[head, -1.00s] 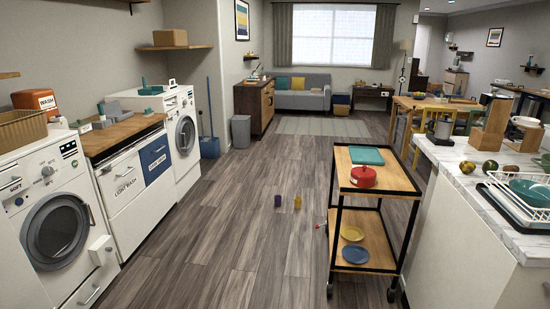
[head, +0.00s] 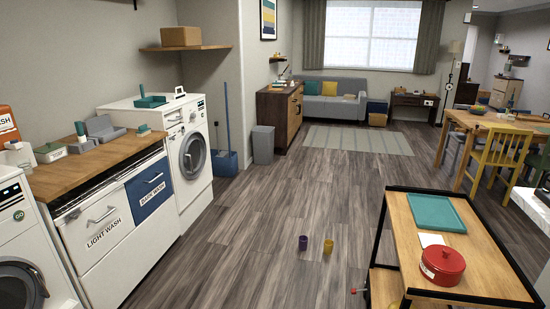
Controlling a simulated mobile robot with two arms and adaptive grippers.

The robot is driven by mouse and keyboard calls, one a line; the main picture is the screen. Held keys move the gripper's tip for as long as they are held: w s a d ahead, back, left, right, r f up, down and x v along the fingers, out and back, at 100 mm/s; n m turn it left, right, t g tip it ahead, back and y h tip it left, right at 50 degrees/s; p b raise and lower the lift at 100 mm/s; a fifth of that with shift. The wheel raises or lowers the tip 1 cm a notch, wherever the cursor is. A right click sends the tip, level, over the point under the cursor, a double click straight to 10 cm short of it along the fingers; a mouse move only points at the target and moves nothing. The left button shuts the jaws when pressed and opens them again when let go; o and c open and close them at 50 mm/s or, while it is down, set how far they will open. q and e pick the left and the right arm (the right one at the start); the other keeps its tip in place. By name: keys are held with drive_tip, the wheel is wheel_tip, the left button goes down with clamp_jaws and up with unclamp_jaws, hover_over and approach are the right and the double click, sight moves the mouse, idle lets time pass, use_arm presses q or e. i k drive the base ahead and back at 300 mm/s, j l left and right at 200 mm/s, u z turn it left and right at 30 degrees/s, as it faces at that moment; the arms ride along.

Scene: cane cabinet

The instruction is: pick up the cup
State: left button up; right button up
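Two small cup-like things stand on the wooden floor near the middle of the head view. One is a purple cup (head: 303,242). The other is a yellow cup (head: 328,246), just to its right with a small gap between them. Both look upright and nothing covers them. Neither of my grippers shows in the view.
A wooden cart (head: 468,236) with a black frame stands to the right, bearing a teal tray (head: 435,213) and a red pot (head: 442,265). White washers and a laundry counter (head: 95,165) line the left. The floor (head: 250,235) between is clear.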

sight(302, 239)
drive_tip(key=i+j, duration=0.15)
drive_tip(key=i, duration=0.5)
drive_tip(key=i+j, duration=0.1)
drive_tip(key=i, duration=0.6)
drive_tip(key=i+j, duration=0.15)
drive_tip(key=i, duration=0.5)
